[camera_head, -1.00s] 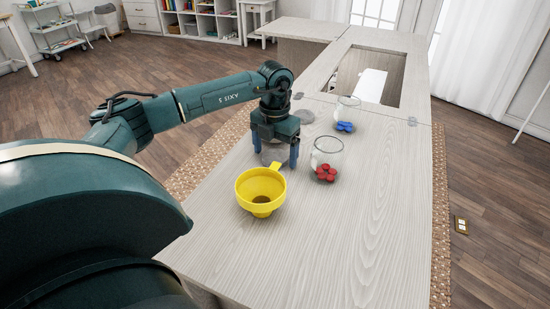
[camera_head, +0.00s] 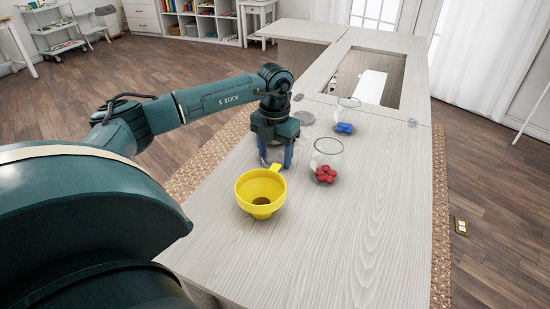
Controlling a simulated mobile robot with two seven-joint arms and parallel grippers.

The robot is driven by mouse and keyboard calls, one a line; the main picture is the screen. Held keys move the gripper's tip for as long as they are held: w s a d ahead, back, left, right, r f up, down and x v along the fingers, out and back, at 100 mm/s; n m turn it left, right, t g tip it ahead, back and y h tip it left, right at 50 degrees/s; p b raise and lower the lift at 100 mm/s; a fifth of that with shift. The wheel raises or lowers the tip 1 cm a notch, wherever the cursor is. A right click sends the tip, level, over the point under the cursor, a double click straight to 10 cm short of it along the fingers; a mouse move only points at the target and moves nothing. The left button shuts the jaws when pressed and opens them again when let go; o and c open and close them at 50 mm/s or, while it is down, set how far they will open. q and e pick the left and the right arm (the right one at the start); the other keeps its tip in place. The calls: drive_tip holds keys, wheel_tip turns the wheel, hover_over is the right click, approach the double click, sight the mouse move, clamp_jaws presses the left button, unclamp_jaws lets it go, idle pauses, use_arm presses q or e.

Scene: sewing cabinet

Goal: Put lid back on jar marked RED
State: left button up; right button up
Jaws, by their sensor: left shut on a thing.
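A clear glass jar (camera_head: 327,150) with several red pieces (camera_head: 326,174) in it stands upright and open on the worktop; no label is legible. My left gripper (camera_head: 276,162) points down, left of this jar and behind the yellow funnel, apart from both. Its blue fingers are shut on a grey lid (camera_head: 275,155), mostly hidden between them, low over the worktop. I cannot tell whether the lid touches the wood. A second flat grey lid (camera_head: 305,117) lies farther back, just right of my left wrist. My right gripper is not in view.
A yellow funnel (camera_head: 260,189) stands in front of my left gripper. A glass jar with blue pieces (camera_head: 344,128) stands behind the red-filled jar. The wooden worktop (camera_head: 350,250) is clear at front and right. A rectangular opening (camera_head: 375,75) is at the back.

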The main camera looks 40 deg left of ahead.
sight(275, 158)
use_arm(q)
wheel_tip(275, 158, up, 10)
drive_tip(key=p, duration=0.1)
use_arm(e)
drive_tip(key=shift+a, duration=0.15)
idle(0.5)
